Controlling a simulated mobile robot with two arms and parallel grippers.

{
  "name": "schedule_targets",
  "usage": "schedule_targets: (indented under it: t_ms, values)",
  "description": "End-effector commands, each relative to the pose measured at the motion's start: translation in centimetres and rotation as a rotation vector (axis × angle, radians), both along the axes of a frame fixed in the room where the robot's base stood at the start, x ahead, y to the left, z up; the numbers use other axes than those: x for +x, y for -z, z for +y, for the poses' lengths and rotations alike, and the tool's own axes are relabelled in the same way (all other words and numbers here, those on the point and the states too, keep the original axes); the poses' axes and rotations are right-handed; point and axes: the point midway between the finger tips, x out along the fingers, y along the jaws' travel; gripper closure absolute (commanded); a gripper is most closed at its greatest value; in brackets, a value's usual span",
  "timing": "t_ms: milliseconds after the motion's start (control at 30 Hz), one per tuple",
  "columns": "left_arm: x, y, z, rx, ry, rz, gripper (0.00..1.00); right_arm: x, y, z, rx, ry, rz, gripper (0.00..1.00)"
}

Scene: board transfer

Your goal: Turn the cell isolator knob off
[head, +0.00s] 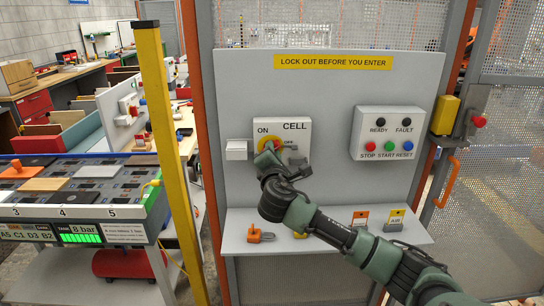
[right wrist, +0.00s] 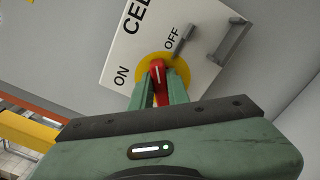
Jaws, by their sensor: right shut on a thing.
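The cell isolator (head: 293,128) is a white plate with CELL, ON and OFF labels, mounted on the grey panel. Its red knob (right wrist: 157,74) sits on a yellow disc (right wrist: 180,72). My right gripper (head: 267,158) is shut on the knob, one green finger on each side, as the right wrist view shows. The knob's white line stands upright in that view; I cannot tell exactly which label it points to. In the head view the gripper hides much of the knob. A grey hasp (right wrist: 231,42) stands out beside OFF. My left gripper is not in view.
A button box (head: 392,133) is right of the isolator. Below, a shelf (head: 228,229) holds an orange padlock (head: 256,236) and tags (head: 396,217). A yellow post (head: 158,120) and a bench of tiles (head: 80,180) are at left. A yellow door switch (head: 445,115) is at right.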

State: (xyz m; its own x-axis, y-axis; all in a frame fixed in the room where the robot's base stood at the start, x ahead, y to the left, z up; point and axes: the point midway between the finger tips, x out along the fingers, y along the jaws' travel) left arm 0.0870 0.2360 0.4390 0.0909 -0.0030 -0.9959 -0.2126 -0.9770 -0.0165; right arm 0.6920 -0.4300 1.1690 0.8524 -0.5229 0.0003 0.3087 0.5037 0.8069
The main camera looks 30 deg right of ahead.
Motion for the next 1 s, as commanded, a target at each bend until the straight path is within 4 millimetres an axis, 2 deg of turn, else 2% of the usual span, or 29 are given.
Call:
schedule_targets:
  t_ms: [33, 500, 1000]
  values:
    - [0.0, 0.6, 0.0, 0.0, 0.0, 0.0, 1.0, 0.0, 0.5, 0.1, 0.044, 0.0, -0.023, 1.0]
    - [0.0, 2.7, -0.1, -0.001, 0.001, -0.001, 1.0, -0.1, 0.7, 0.0, 0.387, 0.001, -0.232, 1.0]
    - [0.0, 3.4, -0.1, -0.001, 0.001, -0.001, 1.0, -0.1, 0.6, -0.1, 0.546, 0.001, -0.33, 1.0]
